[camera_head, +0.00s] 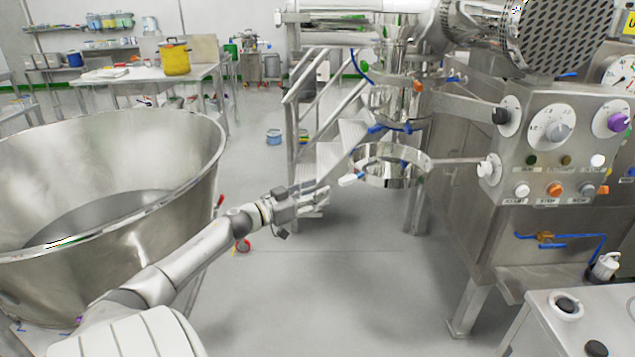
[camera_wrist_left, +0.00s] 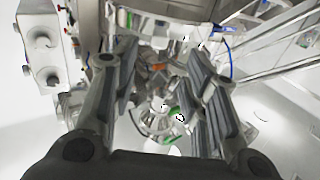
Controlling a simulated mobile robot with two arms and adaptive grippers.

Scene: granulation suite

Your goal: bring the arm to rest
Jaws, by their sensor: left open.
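My left arm reaches in from the lower left of the head view, and its left gripper (camera_head: 322,193) is out in front over the floor. The gripper is open and empty, just left of and below a steel ring clamp (camera_head: 390,165) on the machine. In the left wrist view the two fingers of the gripper (camera_wrist_left: 160,95) stand apart, with machine parts seen between and beyond them. I cannot tell how far the fingertips are from the ring. My right gripper does not show in either view.
A large steel bowl (camera_head: 180,165) stands left, close to my arm. A control cabinet (camera_head: 560,180) with dials and buttons stands right. Steel steps (camera_head: 310,160) are behind the gripper. A table (camera_head: 150,75) with a yellow pot (camera_head: 175,58) is at the back. The middle floor (camera_head: 330,290) is clear.

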